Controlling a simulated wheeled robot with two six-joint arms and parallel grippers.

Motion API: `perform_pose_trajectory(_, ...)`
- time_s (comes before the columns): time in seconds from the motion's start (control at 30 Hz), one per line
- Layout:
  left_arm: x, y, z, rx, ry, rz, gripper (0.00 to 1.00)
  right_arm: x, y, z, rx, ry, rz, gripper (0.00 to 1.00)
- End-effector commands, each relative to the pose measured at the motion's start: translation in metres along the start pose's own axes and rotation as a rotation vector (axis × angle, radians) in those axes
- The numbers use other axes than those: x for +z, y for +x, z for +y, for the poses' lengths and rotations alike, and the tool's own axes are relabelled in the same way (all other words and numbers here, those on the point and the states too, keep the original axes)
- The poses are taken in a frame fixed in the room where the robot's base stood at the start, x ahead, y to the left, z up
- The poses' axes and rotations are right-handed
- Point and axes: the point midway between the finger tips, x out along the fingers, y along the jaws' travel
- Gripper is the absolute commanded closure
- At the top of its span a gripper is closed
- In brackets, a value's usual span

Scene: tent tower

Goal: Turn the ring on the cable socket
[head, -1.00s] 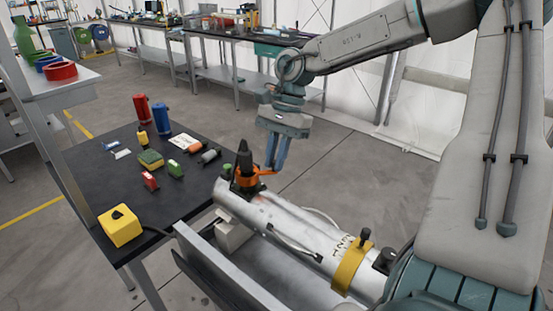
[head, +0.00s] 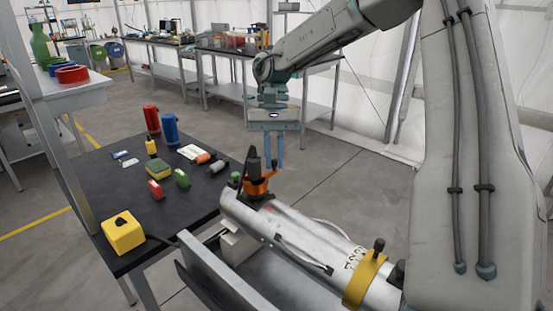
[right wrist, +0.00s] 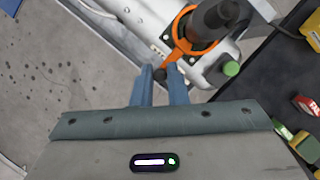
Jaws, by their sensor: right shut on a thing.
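The cable socket (head: 254,195) sits on top of the far end of a silver cylinder, with a black cable plug (head: 254,163) upright in it. An orange ring (head: 259,187) goes around the plug's base; it also shows in the right wrist view (right wrist: 182,46). A short orange lever with a dark knob (right wrist: 161,74) sticks out from the ring. My right gripper (head: 274,166) points down beside the plug and is shut on this lever; its fingers (right wrist: 160,82) flank the knob. My left gripper is out of view.
The silver cylinder (head: 300,238) with a yellow band (head: 364,280) lies in front of me. A green knob (right wrist: 231,69) stands close to the socket. The black table (head: 196,206) at left holds a yellow box (head: 123,235) and several small items. Floor behind is clear.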

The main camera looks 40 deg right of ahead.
Motion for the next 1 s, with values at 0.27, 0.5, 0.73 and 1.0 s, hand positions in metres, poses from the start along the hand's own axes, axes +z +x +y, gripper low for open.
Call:
perform_pose_trajectory(0.27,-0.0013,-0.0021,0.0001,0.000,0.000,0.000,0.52,-0.0008,-0.0006,-0.0012,0.007,-0.019,0.001,1.00)
perform_pose_trajectory(0.5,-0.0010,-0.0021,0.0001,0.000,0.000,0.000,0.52,-0.0009,-0.0009,-0.0012,0.007,-0.018,0.002,1.00)
perform_pose_trajectory(0.73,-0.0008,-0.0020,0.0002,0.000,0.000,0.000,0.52,-0.0007,-0.0006,-0.0010,0.007,-0.018,0.001,0.65)
perform_pose_trajectory(1.0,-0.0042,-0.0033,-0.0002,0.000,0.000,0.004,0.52,-0.0011,-0.0052,-0.0012,0.007,-0.017,0.002,0.65)
